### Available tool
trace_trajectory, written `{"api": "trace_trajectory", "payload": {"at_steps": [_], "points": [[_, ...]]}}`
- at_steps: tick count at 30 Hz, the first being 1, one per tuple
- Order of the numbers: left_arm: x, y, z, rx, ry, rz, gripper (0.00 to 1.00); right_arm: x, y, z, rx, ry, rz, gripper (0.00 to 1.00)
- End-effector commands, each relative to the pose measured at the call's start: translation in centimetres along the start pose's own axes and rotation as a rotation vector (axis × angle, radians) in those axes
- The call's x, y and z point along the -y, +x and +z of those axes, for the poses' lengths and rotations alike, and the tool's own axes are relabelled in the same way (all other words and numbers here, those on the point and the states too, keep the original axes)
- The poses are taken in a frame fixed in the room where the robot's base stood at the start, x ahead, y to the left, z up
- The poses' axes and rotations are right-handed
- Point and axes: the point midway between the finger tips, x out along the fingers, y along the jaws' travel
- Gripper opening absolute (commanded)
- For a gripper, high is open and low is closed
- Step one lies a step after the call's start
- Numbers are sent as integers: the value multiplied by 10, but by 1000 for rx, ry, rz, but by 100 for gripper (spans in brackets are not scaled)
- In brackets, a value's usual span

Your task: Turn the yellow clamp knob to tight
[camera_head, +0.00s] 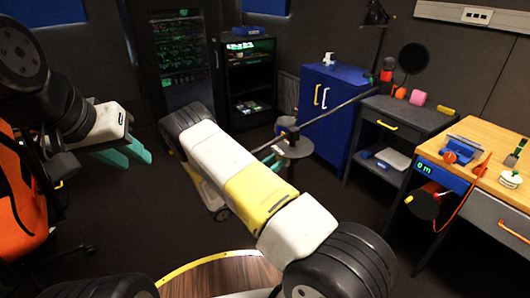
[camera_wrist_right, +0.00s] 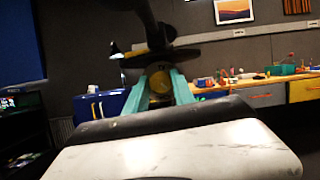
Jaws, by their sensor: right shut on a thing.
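The yellow clamp knob (camera_wrist_right: 160,84) shows in the right wrist view, between the two teal fingers of my right gripper (camera_wrist_right: 159,88). The fingers are shut on it from both sides. Behind and above it is a dark post with a flat dark disc (camera_wrist_right: 190,42). In the head view, my right forearm hides the knob; only a teal part of the right gripper (camera_head: 274,162) shows beside a small round grey stand (camera_head: 292,149). My left gripper (camera_head: 128,152) is at the left, its teal fingers apart and empty, far from the knob. The knob's marking is too small to read.
A long dark boom (camera_head: 335,107) reaches from the stand towards a blue cabinet (camera_head: 327,110) and a grey side table (camera_head: 402,112). A wooden workbench (camera_head: 480,150) with tools is at the right. An orange chair (camera_head: 22,210) is at the left. Dark floor lies between.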

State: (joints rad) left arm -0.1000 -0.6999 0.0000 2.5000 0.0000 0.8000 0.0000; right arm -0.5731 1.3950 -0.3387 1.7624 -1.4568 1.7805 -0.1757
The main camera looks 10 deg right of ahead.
Motion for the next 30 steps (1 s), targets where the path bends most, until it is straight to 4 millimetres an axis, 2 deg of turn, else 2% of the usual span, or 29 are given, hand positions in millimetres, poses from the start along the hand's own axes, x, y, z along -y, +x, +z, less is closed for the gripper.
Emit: {"api": "trace_trajectory", "payload": {"at_steps": [15,30], "points": [[0,0,0,0,0,0,31,1,-1,1,0,-339,144,0],[0,0,0,0,0,0,31,2,-1,0,-1,-461,194,0]]}}
